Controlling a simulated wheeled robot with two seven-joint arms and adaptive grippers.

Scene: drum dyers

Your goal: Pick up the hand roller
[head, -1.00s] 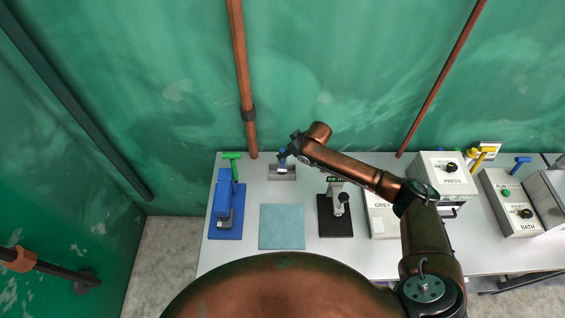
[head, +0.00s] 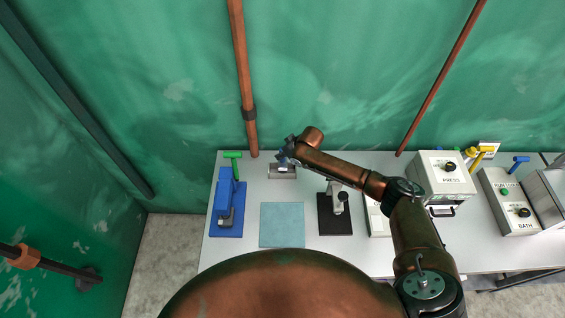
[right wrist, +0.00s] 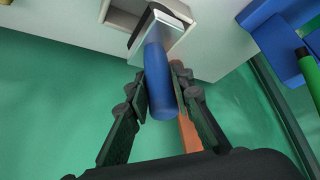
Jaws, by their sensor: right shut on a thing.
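The hand roller (right wrist: 158,75) has a blue handle and a pale metal head, seen at the top middle of the right wrist view. My right gripper (right wrist: 163,92) is shut on its blue handle, one finger on each side. The metal head is at the grey holder (right wrist: 122,18); I cannot tell whether it still touches it. In the head view my right gripper (head: 286,152) is above the small grey holder (head: 283,176) at the back of the table, and it mostly hides the roller. My left gripper is not in view.
A blue device (head: 226,205) with a green lever stands left of the holder. A teal mat (head: 282,226) lies in front. A black-based instrument (head: 336,222) stands right, under my forearm. A white press (head: 440,172) and bath unit (head: 512,205) are farther right. The green wall is close behind.

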